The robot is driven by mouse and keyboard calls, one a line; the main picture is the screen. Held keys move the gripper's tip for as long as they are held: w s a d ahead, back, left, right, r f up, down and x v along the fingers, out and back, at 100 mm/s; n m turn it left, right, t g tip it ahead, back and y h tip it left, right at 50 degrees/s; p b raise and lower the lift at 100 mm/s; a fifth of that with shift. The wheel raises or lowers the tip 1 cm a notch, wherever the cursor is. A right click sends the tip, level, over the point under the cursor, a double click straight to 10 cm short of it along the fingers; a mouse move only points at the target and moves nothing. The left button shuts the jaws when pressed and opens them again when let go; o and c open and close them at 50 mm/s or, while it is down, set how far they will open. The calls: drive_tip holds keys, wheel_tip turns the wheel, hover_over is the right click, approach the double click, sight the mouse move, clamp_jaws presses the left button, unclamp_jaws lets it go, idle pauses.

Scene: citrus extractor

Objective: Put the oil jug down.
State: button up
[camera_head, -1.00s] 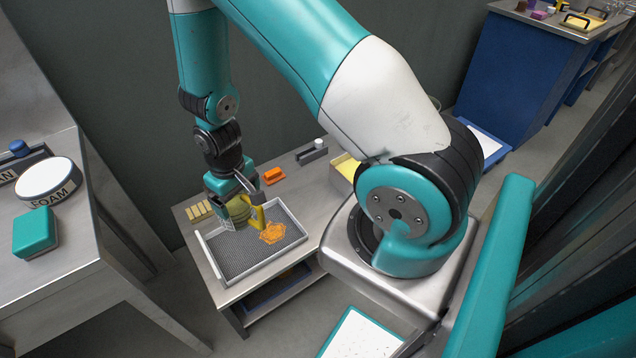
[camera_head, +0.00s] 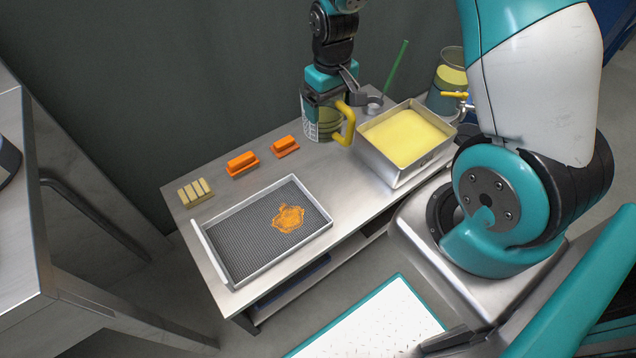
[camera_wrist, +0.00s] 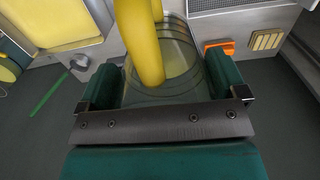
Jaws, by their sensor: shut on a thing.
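The oil jug (camera_head: 322,122) is a clear, ringed vessel with a yellow handle (camera_head: 349,122). It is upright near the back edge of the steel table (camera_head: 352,190), just left of the square pan. My gripper (camera_head: 327,92) is shut on the jug from above. In the wrist view the jug (camera_wrist: 178,62) sits between my two green fingers (camera_wrist: 165,82), with its yellow handle (camera_wrist: 140,45) in front of it. I cannot tell whether the jug's base touches the table.
A square pan of yellow liquid (camera_head: 388,163) stands close right of the jug. Orange blocks (camera_head: 242,163), yellow bars (camera_head: 194,191) and a mesh tray (camera_head: 215,262) with an orange patch lie to the left. A green stick (camera_head: 396,68) rises behind the pan. Bare table lies between tray and pan.

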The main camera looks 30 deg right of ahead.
sight(339, 111)
drive_tip(key=shift+s+d+f+b, duration=0.1)
drive_tip(key=shift+d+f+b, duration=0.95)
drive_tip(key=shift+b, duration=1.15)
drive_tip(key=shift+f, duration=0.35)
wheel_tip(339, 111, down, 19)
drive_tip(key=b, duration=0.4)
drive_tip(key=shift+b, duration=0.4)
drive_tip(key=shift+f, duration=0.15)
drive_tip(key=o, duration=0.8)
